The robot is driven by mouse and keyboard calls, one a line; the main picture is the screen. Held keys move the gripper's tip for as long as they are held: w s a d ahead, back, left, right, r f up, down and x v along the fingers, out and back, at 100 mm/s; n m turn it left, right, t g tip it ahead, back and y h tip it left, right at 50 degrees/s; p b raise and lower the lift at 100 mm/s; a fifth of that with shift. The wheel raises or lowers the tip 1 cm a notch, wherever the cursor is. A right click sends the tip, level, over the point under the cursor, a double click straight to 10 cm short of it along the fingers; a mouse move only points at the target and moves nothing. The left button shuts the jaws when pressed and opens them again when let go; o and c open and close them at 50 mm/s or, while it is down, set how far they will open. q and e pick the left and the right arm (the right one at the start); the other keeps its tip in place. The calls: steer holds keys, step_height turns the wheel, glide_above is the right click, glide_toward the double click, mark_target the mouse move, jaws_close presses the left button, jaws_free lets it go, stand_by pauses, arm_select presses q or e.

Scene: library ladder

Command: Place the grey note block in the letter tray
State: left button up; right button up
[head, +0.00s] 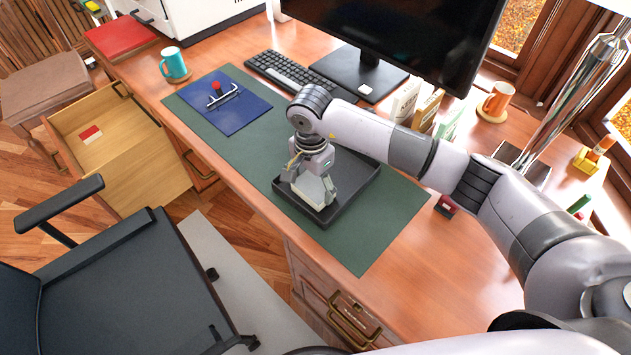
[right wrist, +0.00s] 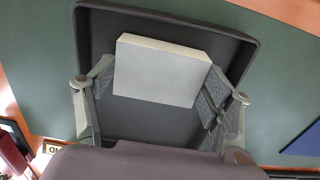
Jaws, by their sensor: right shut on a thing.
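The grey note block (right wrist: 160,72) is a pale, flat-sided block between the two fingers of my right gripper (head: 315,193) in the right wrist view. The fingers are shut on its two sides. The black letter tray (head: 353,184) lies on the green desk mat, and its rim and floor also show around the block in the right wrist view (right wrist: 170,12). In the head view the block (head: 311,190) is within the tray's outline, low down and partly hidden by the fingers. I cannot tell whether it touches the tray floor. My left gripper is out of view.
A blue folder (head: 200,104) with a red-knobbed metal piece lies left of the tray on the green mat (head: 385,232). A keyboard (head: 292,78), monitor and upright books (head: 418,106) stand behind. An open drawer (head: 118,148) and a black chair (head: 125,290) are at the left.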

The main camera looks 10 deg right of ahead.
mark_target(312, 187)
steer(key=o, duration=1.2)
steer(key=shift+f, duration=0.1)
steer(key=shift+r, duration=0.2)
step_height(312, 187, up, 12)
steer(key=b, duration=0.1)
